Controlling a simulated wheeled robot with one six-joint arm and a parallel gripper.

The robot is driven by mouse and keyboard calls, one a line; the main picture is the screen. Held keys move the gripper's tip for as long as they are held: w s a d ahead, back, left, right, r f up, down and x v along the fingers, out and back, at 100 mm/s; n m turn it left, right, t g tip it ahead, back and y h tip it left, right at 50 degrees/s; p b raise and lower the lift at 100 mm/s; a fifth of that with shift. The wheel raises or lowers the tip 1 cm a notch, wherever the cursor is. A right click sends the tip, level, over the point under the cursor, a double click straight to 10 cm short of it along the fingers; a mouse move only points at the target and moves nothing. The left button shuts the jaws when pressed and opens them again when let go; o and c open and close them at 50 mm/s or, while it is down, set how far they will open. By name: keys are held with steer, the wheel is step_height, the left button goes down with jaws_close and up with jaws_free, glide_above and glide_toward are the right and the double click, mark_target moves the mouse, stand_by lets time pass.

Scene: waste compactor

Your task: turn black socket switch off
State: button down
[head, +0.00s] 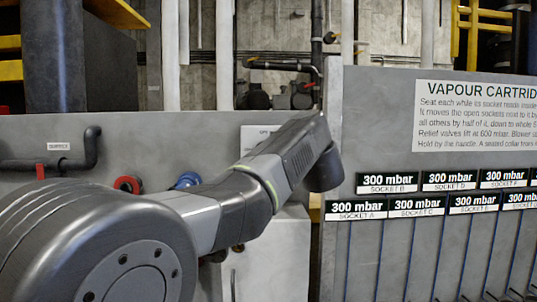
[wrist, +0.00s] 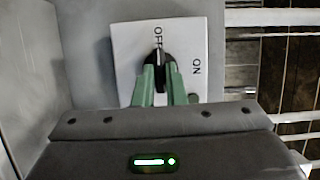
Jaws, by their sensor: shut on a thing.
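The black switch knob (wrist: 160,56) sits on a pale plate (wrist: 125,50) marked OFF at the top and ON at the right in the wrist view. A white line on the knob points up at OFF. My gripper (wrist: 161,72) has its two green fingers on either side of the knob and is shut on it. The fingers hide the lower part of the knob. In the head view my arm hides the gripper and the knob.
A grey panel (head: 400,262) at the right of the head view carries several "300 mbar" socket displays (head: 388,180) and a Vapour Cartridge sign (head: 475,115). A dark pipe (head: 60,163), a red ring (head: 128,184) and a blue fitting (head: 187,180) are at the left.

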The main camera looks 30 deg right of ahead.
stand_by(0.3)
steer(key=c, duration=1.5)
jaws_free()
steer(key=s, duration=0.4)
steer(key=s+a+b, duration=0.1)
steer(key=s, duration=0.4)
steer(key=s+b, duration=0.1)
steer(key=s, duration=0.3)
steer(key=shift+s+a, duration=0.3)
steer(key=shift+s, duration=0.05)
steer(key=w, duration=0.4)
steer(key=w+d+p, duration=0.1)
steer(key=w, duration=0.4)
steer(key=w+p, duration=0.1)
steer(key=w, duration=0.3)
steer(key=shift+w+d, duration=0.3)
steer(key=shift+w, duration=0.1)
